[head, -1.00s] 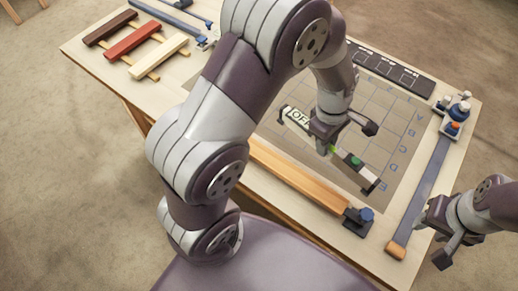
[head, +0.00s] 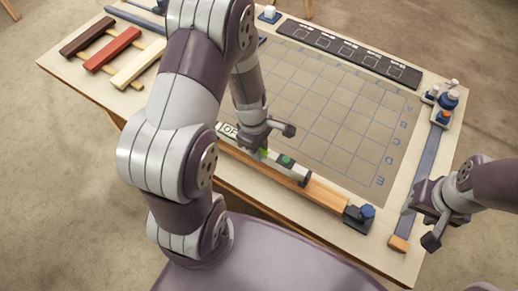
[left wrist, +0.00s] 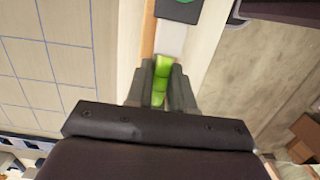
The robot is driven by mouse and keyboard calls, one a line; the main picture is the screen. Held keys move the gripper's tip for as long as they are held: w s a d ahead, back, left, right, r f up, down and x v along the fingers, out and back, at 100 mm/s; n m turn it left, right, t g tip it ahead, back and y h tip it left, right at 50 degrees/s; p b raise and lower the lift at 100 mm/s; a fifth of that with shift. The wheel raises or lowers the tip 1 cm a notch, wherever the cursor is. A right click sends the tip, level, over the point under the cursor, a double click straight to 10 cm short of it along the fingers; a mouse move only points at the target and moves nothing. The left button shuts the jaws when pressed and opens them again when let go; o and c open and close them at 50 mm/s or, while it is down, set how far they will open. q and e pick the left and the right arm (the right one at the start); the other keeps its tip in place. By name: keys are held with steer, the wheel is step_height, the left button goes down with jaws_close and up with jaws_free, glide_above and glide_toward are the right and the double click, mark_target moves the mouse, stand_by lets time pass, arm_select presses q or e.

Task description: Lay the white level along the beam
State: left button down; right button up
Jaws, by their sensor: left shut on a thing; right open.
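The white level (head: 298,172) has black ends, a green vial and a green patch. My left gripper (head: 262,150) is shut on its middle; in the left wrist view the fingers (left wrist: 161,88) close around the green vial of the level (left wrist: 172,40). My arm hides the beam's left part. My right gripper (head: 422,222) is open and empty at the right edge.
A grid mat (head: 345,125) covers the middle of the table, with a dark strip (head: 350,52) behind it. Red, brown and cream laths (head: 112,50) lie at the left. A blue-grey bar (head: 425,175) with a wooden end runs along the right side.

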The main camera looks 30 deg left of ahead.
arm_select(q)
steer(key=shift+w+f, duration=0.1)
steer(key=shift+f, duration=0.4)
steer(key=shift+w+a, duration=0.1)
steer(key=shift+a, duration=0.05)
steer(key=c, duration=1)
jaws_free()
steer(key=shift+a, duration=0.1)
steer(key=shift+r, duration=0.1)
steer(key=r, duration=0.7)
steer(key=a+r+p, duration=0.1)
steer(key=r, duration=0.3)
steer(key=shift+r, duration=0.15)
steer(key=s+d+m, duration=0.1)
steer(key=m, duration=0.4)
steer(key=s+d+r+m+t+y, duration=0.1)
steer(key=s+m, duration=0.1)
steer(key=m, duration=0.4)
steer(key=s+d+r+m, duration=0.1)
steer(key=m, duration=0.5)
steer(key=shift+s+d+t, duration=0.2)
steer(key=shift+d+t, duration=0.1)
